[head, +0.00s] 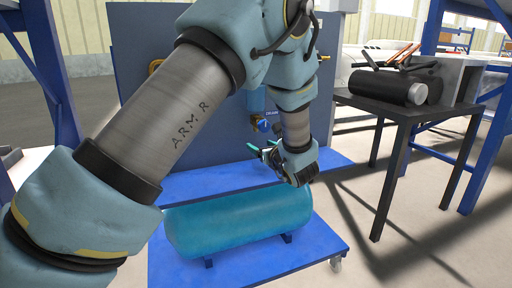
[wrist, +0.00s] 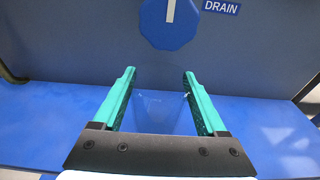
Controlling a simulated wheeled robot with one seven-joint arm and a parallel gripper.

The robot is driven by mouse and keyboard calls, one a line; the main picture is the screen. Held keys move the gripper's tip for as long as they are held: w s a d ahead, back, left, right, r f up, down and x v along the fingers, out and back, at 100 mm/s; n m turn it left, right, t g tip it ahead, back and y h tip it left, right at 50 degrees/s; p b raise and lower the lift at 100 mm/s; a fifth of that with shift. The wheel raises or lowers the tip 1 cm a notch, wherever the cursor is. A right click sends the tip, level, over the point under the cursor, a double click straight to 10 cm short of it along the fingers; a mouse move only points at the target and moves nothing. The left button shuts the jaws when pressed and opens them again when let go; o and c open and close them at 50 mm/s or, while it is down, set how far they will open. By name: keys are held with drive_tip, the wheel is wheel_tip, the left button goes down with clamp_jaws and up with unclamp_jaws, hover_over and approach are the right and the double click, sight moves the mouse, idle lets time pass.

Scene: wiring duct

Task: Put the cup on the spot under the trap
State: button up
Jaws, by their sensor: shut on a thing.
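My gripper (wrist: 158,95) has two teal fingers, shut on a clear, see-through cup (wrist: 165,112) that is hard to make out against the blue behind it. In the head view my gripper (head: 262,150) is low in front of the grey-blue panel, just below the blue drain knob (head: 264,125). The knob (wrist: 170,22) also shows in the wrist view, beyond the fingertips, beside a DRAIN label (wrist: 221,7).
The blue base shelf (wrist: 285,135) runs along the panel's foot. A teal tank (head: 235,225) lies in front on a blue wheeled platform (head: 325,235). A dark table (head: 390,105) with black cylinders stands at the right. My arm hides much of the panel.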

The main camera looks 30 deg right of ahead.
sight(257, 142)
drive_tip(key=shift+w, duration=0.55)
drive_tip(key=x, duration=0.4)
drive_tip(key=shift+w+r, duration=0.15)
drive_tip(key=shift+r, duration=0.15)
drive_tip(key=shift+s+f+b, duration=0.25)
drive_tip(key=shift+f+b, duration=0.05)
drive_tip(key=shift+f, duration=0.35)
drive_tip(key=shift+f, duration=0.15)
drive_tip(key=o, duration=1.4)
